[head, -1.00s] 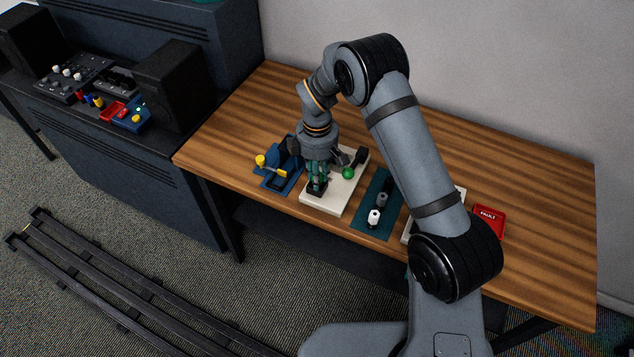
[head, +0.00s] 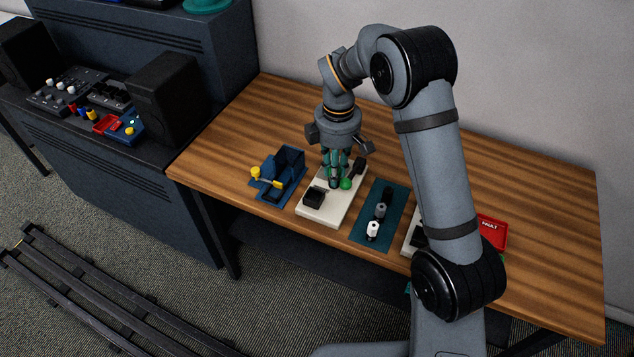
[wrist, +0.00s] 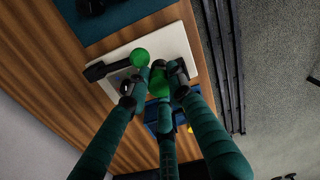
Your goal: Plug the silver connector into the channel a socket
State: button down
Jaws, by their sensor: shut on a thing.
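The connectors stand in a row on the teal mat (head: 362,241): a white one (head: 372,231), a grey one (head: 381,211) that looks like the silver connector, and a black one (head: 388,195). My gripper (head: 336,185) is left of them, low over the white board (head: 324,214). A black socket block (head: 314,197) sits on the board's near end. In the wrist view my gripper's fingers (wrist: 160,80) close around a small green thing (wrist: 182,92), partly hidden. No channel a label is readable.
A green ball (head: 346,183) on a black lever (head: 357,166) is close beside my fingers. A blue holder (head: 287,160) with a yellow handle stands left of the board. A red FAULT tray (head: 493,232) is on the right. The table's back is clear.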

jog(key=d+r+p, duration=0.3)
jog(key=d+r, duration=0.3)
jog(key=r, duration=0.3)
jog(key=shift+s+d+p, duration=0.2)
jog(key=shift+s+p, duration=0.1)
jog(key=shift+p, duration=0.1)
jog(key=shift+d, duration=0.1)
